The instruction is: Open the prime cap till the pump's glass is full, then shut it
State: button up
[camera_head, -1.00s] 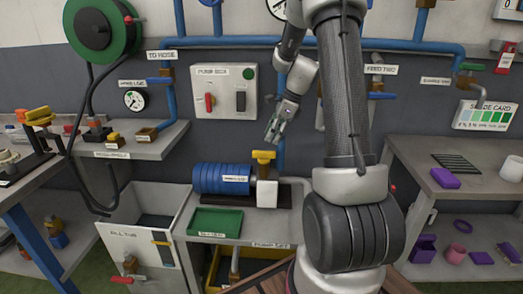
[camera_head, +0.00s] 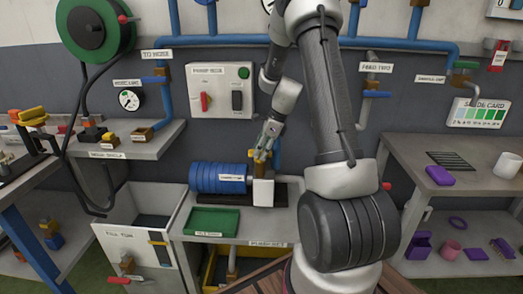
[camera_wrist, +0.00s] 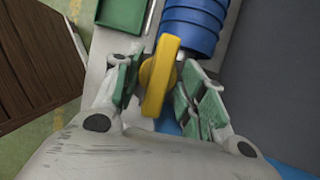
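The pump has a blue ribbed motor (camera_head: 215,177) and a pale pump body (camera_head: 263,191) on the low bench. The yellow prime cap (camera_wrist: 159,76) shows between my gripper's green finger pads in the wrist view. My gripper (camera_head: 266,146) is over the pump from above, and in the wrist view my gripper (camera_wrist: 160,88) is open around the cap, with a gap on the right side. I cannot tell whether a pad touches the cap on the left. The pump's glass cannot be made out.
A green tray (camera_head: 211,221) lies in front of the motor and also shows in the wrist view (camera_wrist: 122,14). The pump box (camera_head: 220,90) with a red lever is on the wall behind. A shelf (camera_head: 150,150) stands left and a grey table (camera_head: 430,178) right.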

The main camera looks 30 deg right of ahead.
jog(key=c, duration=0.7)
jog(key=n+g, duration=0.1)
jog(key=n, duration=0.3)
jog(key=shift+y, duration=0.4)
jog(key=n+g, duration=0.2)
jog(key=n, duration=0.2)
jog(key=shift+w+f+n, duration=0.1)
jog(key=shift+n, duration=0.2)
jog(key=shift+c, duration=0.2)
jog(key=n+g, duration=0.1)
jog(key=n, duration=0.3)
jog(key=shift+a+g, duration=0.1)
jog(key=shift+g, duration=0.3)
jog(key=shift+n+g+h, duration=0.4)
jog(key=shift+n+h, duration=0.2)
jog(key=shift+n, duration=0.9)
